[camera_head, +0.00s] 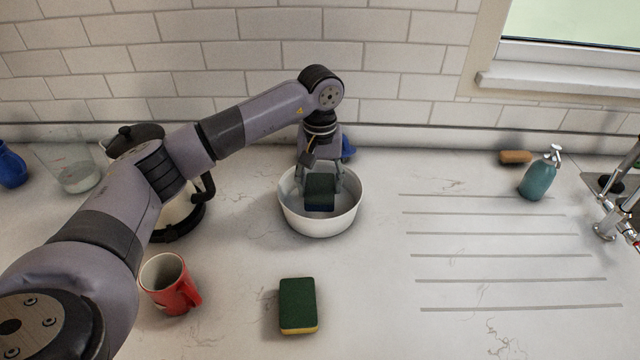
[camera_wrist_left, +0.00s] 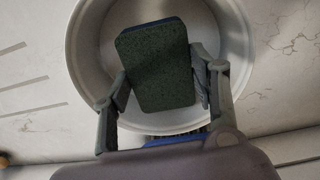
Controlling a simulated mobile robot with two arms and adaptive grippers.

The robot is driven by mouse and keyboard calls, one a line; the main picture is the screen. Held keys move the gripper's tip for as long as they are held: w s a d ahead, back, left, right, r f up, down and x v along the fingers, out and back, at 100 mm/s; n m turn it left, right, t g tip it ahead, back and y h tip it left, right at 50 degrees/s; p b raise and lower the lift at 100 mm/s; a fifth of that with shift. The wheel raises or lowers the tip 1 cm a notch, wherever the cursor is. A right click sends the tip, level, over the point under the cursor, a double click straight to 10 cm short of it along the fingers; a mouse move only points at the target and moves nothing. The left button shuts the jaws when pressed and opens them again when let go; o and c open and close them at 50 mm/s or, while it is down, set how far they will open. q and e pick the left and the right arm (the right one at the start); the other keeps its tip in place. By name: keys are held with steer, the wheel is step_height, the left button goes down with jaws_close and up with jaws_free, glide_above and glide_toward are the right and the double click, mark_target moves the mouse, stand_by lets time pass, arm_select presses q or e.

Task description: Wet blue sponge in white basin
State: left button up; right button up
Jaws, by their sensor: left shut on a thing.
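The blue sponge (camera_head: 320,191) has a dark green top and a blue underside. It is held inside the white basin (camera_head: 322,227), below the rim. My left gripper (camera_head: 321,180) reaches down into the basin and is shut on the sponge, one finger on each side. In the left wrist view the sponge (camera_wrist_left: 157,66) shows its green face between the two fingers (camera_wrist_left: 163,88), with the round basin wall (camera_wrist_left: 84,50) around it. Whether the sponge touches the basin floor, and whether there is water, I cannot tell. My right gripper is not in view.
A green and yellow sponge (camera_head: 298,306) lies in front of the basin. A red mug (camera_head: 168,285) and a kettle (camera_head: 180,215) stand to the left. A blue object (camera_head: 348,148) sits behind the basin. A teal soap bottle (camera_head: 537,178) stands right. The grooved counter (camera_head: 490,235) is clear.

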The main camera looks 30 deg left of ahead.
mark_target(320, 187)
arm_select(q)
steer(key=shift+r+p, duration=1.8)
steer(key=shift+r, duration=1.6)
